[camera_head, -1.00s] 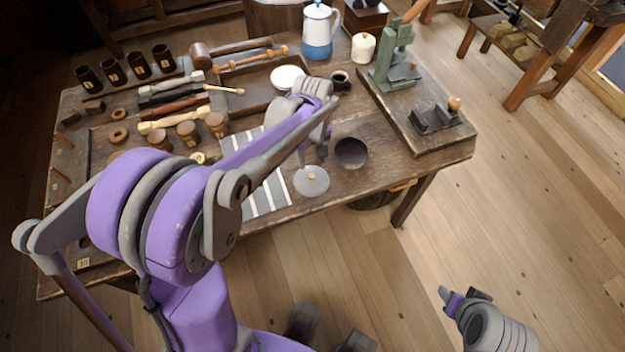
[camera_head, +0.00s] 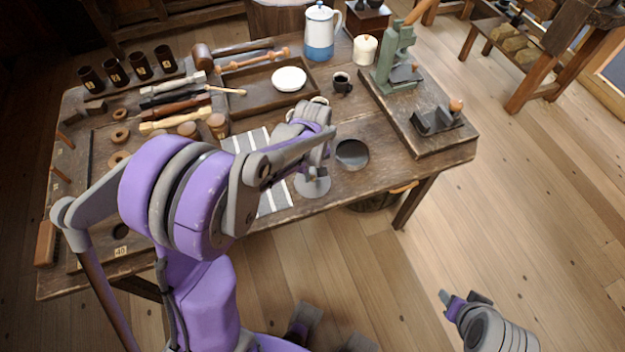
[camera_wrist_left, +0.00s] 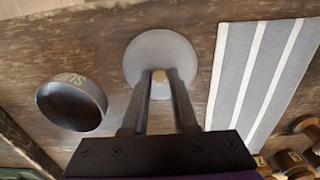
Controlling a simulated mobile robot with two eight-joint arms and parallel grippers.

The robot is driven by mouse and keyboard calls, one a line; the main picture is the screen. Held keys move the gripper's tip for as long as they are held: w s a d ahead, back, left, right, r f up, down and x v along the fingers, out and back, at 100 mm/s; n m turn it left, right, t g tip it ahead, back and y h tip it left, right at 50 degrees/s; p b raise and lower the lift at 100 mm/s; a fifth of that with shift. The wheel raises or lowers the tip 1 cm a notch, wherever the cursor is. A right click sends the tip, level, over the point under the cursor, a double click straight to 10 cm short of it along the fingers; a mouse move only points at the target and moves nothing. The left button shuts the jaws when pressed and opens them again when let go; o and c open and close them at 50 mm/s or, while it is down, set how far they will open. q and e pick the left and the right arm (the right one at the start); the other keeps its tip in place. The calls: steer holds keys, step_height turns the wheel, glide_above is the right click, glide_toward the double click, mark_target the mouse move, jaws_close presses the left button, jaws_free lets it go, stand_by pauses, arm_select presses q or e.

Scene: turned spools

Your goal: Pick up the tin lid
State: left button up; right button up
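The tin lid (camera_head: 312,187) is a flat grey disc with a small wooden knob. It lies near the table's front edge, partly hidden by my left gripper in the head view. In the left wrist view the lid (camera_wrist_left: 160,50) is at top centre. My left gripper (camera_wrist_left: 161,74) is low over the lid, its two fingers apart, with the knob between or just beyond their tips. Contact with the knob cannot be made out. The open round tin (camera_head: 352,154) stands just right of the lid. My right gripper (camera_head: 462,296) is away from the table at lower right, empty.
A striped cloth (camera_head: 274,197) lies just left of the lid. A black cup (camera_head: 342,83), a white bowl (camera_head: 289,79) in a wooden tray and a green press (camera_head: 396,60) stand farther back. Wooden spindles and spools fill the left. The table's front edge is close.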

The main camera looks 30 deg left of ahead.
arm_select(q)
jaws_close()
steer(key=shift+r, duration=0.1)
